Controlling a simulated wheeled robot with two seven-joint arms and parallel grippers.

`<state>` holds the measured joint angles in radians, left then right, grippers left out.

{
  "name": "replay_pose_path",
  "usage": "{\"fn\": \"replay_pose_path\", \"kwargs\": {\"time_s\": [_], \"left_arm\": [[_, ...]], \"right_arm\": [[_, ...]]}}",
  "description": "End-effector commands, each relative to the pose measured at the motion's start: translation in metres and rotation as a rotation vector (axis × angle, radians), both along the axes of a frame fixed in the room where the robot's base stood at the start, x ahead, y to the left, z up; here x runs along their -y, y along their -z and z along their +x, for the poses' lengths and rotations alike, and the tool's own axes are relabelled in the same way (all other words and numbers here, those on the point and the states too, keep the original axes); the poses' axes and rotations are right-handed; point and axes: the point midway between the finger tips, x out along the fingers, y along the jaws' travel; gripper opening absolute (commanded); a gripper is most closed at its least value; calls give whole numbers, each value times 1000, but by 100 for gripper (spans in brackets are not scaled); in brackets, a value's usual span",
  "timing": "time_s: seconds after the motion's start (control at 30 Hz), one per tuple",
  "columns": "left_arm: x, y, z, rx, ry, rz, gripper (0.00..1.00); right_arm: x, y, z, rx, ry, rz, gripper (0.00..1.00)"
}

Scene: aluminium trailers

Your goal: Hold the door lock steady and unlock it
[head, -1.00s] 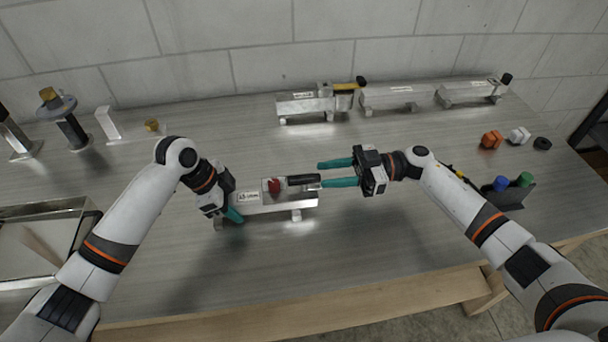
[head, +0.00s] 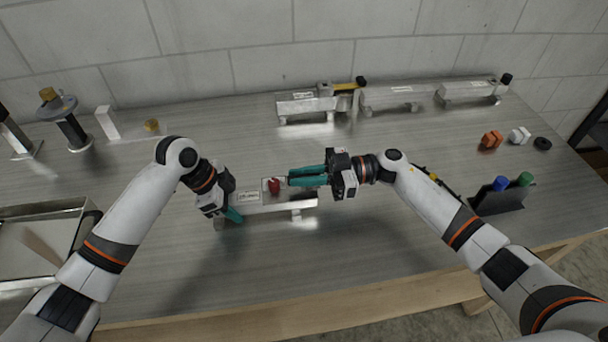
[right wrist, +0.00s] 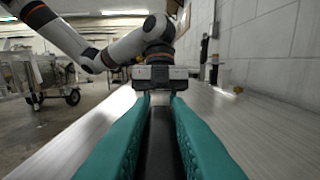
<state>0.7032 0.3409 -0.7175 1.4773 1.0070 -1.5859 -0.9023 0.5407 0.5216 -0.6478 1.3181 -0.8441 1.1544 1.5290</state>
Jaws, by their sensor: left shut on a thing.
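The door lock (head: 250,206) is a silver metal block with a label and a red knob (head: 274,185), standing on the table. My left gripper (head: 234,214) is shut on the lock's left end. My right gripper (head: 304,175) has its teal fingers on both sides of the lock's black handle (right wrist: 161,150), pointing left toward the red knob. The fingers hide most of the handle in the head view. I cannot tell whether they press on it. My left gripper also shows ahead in the right wrist view (right wrist: 159,95).
Other silver lock units (head: 305,104) stand at the back near the wall. A black holder with blue and green knobs (head: 500,196) is at the right. A metal tray (head: 45,208) is at the left. The table front is clear.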

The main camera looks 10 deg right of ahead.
Motion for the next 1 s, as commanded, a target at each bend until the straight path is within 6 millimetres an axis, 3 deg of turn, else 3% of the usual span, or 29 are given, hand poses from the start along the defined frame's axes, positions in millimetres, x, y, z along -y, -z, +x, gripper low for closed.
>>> {"fn": "replay_pose_path", "kwargs": {"time_s": [0.37,1.0], "left_arm": [[0,0,0,1,2,0,7],[0,0,-1,0,5,-1,7]], "right_arm": [[0,0,1,-1,-55,-2,0],[-1,1,2,-1,-498,-4,0]]}}
